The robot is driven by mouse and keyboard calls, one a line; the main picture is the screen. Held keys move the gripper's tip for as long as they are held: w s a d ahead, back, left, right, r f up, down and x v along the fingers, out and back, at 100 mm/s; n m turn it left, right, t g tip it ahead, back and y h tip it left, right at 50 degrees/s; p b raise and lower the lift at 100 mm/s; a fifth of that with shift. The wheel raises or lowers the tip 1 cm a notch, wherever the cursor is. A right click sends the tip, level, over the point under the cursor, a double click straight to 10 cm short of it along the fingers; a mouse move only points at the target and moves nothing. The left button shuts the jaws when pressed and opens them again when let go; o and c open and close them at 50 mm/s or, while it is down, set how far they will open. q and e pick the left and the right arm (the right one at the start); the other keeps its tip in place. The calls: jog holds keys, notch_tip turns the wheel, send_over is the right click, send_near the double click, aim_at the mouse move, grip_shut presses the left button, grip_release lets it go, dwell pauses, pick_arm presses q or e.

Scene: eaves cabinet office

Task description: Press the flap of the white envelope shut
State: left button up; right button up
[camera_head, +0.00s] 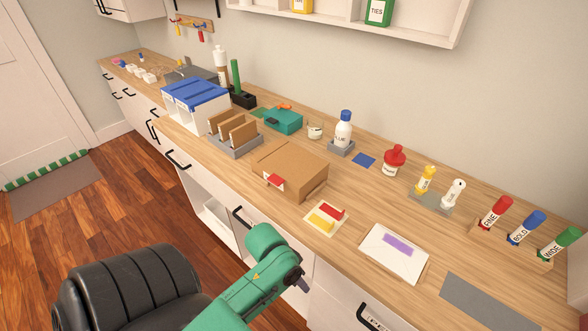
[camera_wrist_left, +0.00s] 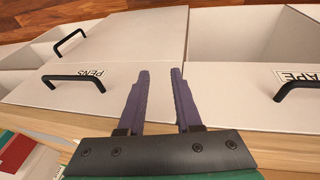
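The white envelope (camera_head: 390,264) lies on the wooden counter at the lower right of the head view. A purple patch (camera_head: 398,244) shows on it; I cannot tell how far its flap stands open. My left gripper (camera_head: 299,284) is in front of the counter, to the left of the envelope and apart from it. In the left wrist view its two purple fingers (camera_wrist_left: 160,74) are spread with nothing between them, in front of drawer fronts. My right gripper is in neither view.
Left of the envelope, a red and a yellow block lie on a pale card (camera_head: 311,217). Behind is a brown box (camera_head: 283,160). A grey mat (camera_head: 482,302) lies right of the envelope, with markers (camera_head: 526,228) behind. A black chair (camera_head: 130,285) stands at lower left.

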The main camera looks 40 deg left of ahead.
pick_arm(q)
notch_tip(320, 180, down, 10)
jog(key=a+m+y+b, duration=0.1)
jog(key=y, duration=0.1)
jog(key=shift+a+m, duration=0.2)
jog(key=shift+m, duration=0.2)
jog(key=shift+w+f, duration=0.1)
